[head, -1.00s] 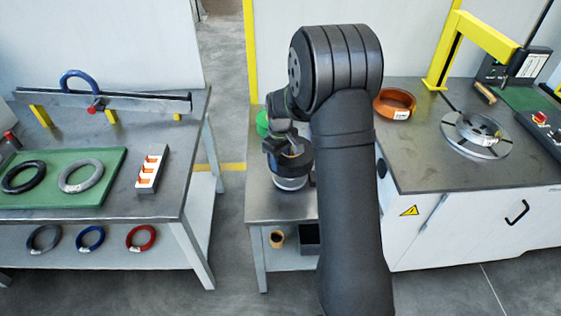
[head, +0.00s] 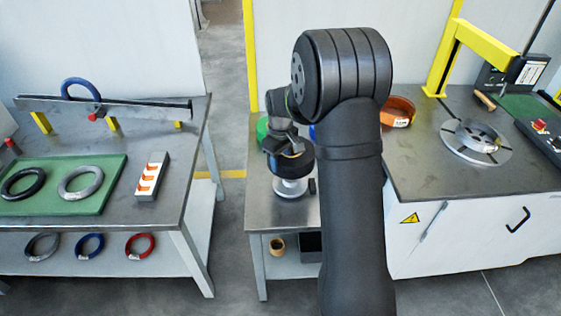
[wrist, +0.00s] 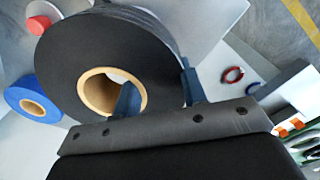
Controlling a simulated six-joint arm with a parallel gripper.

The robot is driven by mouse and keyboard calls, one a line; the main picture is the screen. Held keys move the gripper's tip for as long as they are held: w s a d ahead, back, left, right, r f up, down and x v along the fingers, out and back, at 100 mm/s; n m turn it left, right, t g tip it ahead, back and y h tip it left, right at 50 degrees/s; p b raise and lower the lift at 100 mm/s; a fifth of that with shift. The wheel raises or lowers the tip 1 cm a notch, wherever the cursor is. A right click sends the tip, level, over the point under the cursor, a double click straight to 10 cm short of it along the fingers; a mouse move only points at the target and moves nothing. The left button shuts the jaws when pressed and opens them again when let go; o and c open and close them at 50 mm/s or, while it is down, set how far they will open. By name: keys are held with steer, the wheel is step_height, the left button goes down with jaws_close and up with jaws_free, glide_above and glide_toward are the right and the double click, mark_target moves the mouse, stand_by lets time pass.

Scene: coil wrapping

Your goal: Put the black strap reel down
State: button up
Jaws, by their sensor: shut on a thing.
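The black strap reel (wrist: 110,45) fills the upper left of the wrist view, with a tan cardboard core (wrist: 95,92). My gripper (wrist: 160,92) is shut on its wall, one finger inside the core opening and the other at the outer edge. In the head view my gripper (head: 288,150) is over the small middle table (head: 285,211), above a pale round stand (head: 291,187). The reel shows there only as a dark shape among the gripper parts. Whether it touches anything below cannot be told.
A blue roll (wrist: 33,105) lies beside the reel in the wrist view, and a red round thing (wrist: 38,25) is near. A green roll (head: 262,128) is behind my gripper. An orange coil (head: 398,111) and a round turntable (head: 476,142) are on the right bench.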

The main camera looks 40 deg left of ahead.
steer(key=shift+w+r, duration=0.1)
steer(key=shift+r, duration=0.05)
stand_by(0.4)
steer(key=w+d+r+n, duration=0.1)
steer(key=w+d+r, duration=0.2)
steer(key=w+d, duration=0.55)
steer(key=w+d+r, duration=0.3)
steer(key=w+d, duration=0.5)
steer(key=w, duration=0.2)
steer(key=w+d+r, duration=0.2)
steer(key=w+d, duration=0.1)
steer(key=d, duration=0.6)
steer(key=w+d+r+m, duration=0.1)
steer(key=w+d, duration=0.1)
steer(key=d, duration=0.7)
steer(key=w+d+r, duration=0.2)
steer(key=w+d, duration=0.1)
steer(key=d, duration=0.6)
glide_above(415, 170)
step_height(415, 170, down, 7)
steer(key=shift+s+f, duration=0.1)
steer(key=shift+s, duration=0.05)
steer(key=shift+f, duration=2.05)
steer(key=shift+f, duration=0.15)
